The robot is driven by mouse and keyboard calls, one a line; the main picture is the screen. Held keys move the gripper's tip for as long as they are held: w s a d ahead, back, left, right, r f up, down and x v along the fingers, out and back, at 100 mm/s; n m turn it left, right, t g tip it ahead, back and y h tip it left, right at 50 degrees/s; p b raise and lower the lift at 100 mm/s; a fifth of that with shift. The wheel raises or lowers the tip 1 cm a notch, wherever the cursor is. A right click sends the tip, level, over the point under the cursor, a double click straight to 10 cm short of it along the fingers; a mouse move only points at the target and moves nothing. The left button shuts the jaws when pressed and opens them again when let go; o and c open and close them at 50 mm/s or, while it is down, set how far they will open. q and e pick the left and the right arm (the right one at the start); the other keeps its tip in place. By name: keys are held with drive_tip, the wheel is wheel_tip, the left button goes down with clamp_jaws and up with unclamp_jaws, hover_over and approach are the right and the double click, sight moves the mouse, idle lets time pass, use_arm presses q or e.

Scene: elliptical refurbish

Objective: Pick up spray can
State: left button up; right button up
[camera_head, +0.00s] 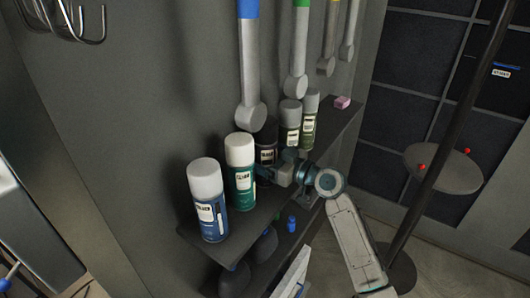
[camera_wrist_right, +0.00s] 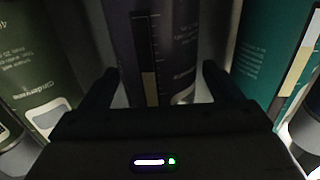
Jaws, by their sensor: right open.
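Several spray cans stand upright in a row on a grey shelf (camera_head: 262,217). In front are a blue can with a white cap (camera_head: 208,205) and a teal can with a cream cap (camera_head: 240,178). Behind them is a dark can (camera_head: 266,152), partly hidden by my right gripper (camera_head: 278,174). In the right wrist view my right gripper (camera_wrist_right: 160,72) is open, with the dark can (camera_wrist_right: 160,35) directly ahead between its fingers. The teal can (camera_wrist_right: 268,45) is on the right and an olive can (camera_wrist_right: 38,60) on the left there. My left gripper is out of view.
Two more cans (camera_head: 289,124) (camera_head: 309,122) and a pink block (camera_head: 343,102) stand farther along the shelf. Long-handled tools (camera_head: 249,75) hang on the wall above. A small blue bottle (camera_head: 291,223) and dark items are below. A pole with a round plate (camera_head: 443,168) stands at right.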

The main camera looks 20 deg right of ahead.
drive_tip(key=shift+x, duration=0.8)
drive_tip(key=shift+s, duration=0.1)
drive_tip(key=shift+c, duration=0.5)
drive_tip(key=c, duration=1.1)
drive_tip(key=shift+r, duration=0.1)
